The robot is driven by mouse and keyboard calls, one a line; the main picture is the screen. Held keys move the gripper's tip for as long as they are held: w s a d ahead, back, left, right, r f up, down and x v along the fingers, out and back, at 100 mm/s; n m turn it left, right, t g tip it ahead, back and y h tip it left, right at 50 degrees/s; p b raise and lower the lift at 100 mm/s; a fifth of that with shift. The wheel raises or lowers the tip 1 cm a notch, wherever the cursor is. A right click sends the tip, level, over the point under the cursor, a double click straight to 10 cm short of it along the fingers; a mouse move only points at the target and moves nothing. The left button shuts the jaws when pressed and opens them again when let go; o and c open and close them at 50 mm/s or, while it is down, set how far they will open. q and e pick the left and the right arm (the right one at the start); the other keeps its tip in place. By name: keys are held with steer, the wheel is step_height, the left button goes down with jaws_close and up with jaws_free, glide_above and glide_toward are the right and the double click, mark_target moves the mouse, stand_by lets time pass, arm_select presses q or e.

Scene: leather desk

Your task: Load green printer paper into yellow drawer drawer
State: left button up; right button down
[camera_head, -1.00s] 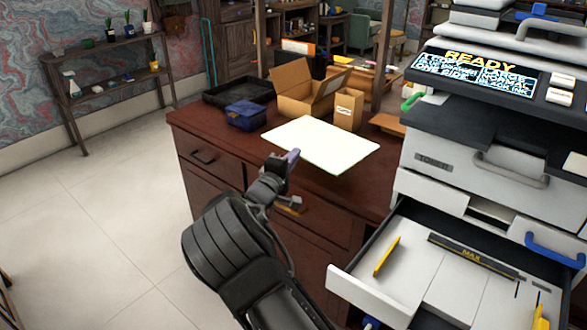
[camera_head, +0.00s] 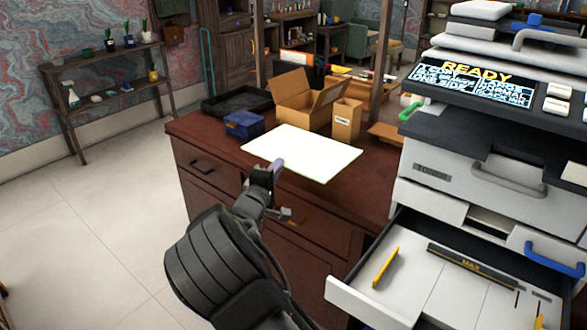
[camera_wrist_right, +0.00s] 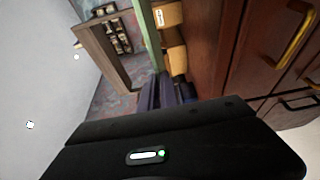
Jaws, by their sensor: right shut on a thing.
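The printer paper (camera_head: 303,151) is a pale sheet with a faint green tint, level over the left part of the desk top. My right gripper (camera_head: 274,169) is shut on its near edge. In the right wrist view, the fingers (camera_wrist_right: 166,94) meet a thin green strip (camera_wrist_right: 150,36), which looks like the paper seen edge-on. I cannot tell how far the sheet is above the desk. The drawer with yellow guides (camera_head: 386,267) is pulled out of the printer at the lower right; its white floor (camera_head: 410,285) shows no paper. My left gripper is not in view.
The printer (camera_head: 465,175) stands right of the wooden desk (camera_head: 215,152). An open cardboard box (camera_head: 302,101), a small carton (camera_head: 346,119), a blue box (camera_head: 243,124) and a black tray (camera_head: 235,101) stand behind the paper. Floor at left is clear.

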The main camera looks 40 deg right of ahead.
steer(key=s+a+n+t+y, duration=0.3)
steer(key=s+a+y, duration=0.1)
steer(key=a, duration=0.8)
steer(key=s+a+r+n+t+y, duration=0.1)
steer(key=s+a+n+t+y, duration=0.2)
steer(key=a, duration=0.8)
steer(key=shift+s+a+n+y, duration=0.35)
steer(key=shift+s+n+y, duration=0.2)
steer(key=shift+y, duration=0.55)
steer(key=shift+w+a, duration=0.1)
